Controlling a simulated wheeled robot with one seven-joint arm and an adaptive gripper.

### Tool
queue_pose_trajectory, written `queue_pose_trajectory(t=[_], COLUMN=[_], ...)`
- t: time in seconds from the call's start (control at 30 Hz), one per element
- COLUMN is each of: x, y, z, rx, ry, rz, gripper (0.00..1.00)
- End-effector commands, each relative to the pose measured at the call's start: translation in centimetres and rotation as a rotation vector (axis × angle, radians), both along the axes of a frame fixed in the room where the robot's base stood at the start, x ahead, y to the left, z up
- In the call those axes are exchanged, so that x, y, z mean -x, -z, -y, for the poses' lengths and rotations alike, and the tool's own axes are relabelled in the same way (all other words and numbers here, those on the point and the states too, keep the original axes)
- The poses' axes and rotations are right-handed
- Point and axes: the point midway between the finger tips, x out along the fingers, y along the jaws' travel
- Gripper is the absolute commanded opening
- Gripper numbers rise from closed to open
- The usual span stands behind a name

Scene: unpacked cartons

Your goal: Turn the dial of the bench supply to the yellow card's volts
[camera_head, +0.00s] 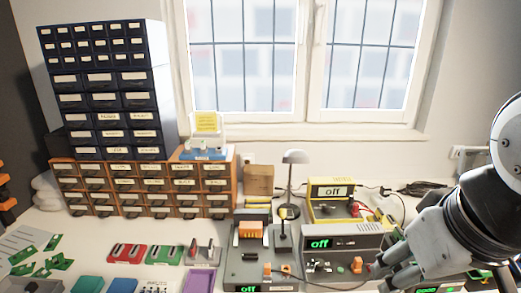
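The yellow card (207,121) stands in a white and blue holder on top of the orange-brown drawer cabinet; its writing is too small to read. A grey bench unit (343,240) with a green "off" display and an orange knob (357,264) sits at the front centre right. A yellow-framed unit (337,203) behind it also reads "off". I cannot tell for certain which unit is the bench supply. My gripper (378,272) is just right of the grey unit's orange knob, covering the unit's right end. Its finger gap is unclear, and contact cannot be told.
A dark drawer stack (108,75) stands at the left on the orange-brown cabinet (140,185). A grey station (248,265) with another "off" display is left of the grey unit. A lamp (293,158) and cables stand behind. Red, green and grey trays (165,254) lie left.

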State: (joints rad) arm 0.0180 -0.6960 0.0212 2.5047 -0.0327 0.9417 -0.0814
Motion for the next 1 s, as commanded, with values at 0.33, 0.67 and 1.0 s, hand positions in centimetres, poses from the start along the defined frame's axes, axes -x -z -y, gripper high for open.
queue_pose_trajectory(t=[0.33, 0.67, 1.0], x=[-9.3, -19.2, -28.0], y=[1.1, 6.4, 15.2], z=[0.6, 0.2, -0.7], rx=[0.336, 0.478, 0.470], ry=[-0.604, -1.303, -2.023], rz=[-0.227, -0.409, -0.409], gripper=[0.47, 0.47, 0.47])
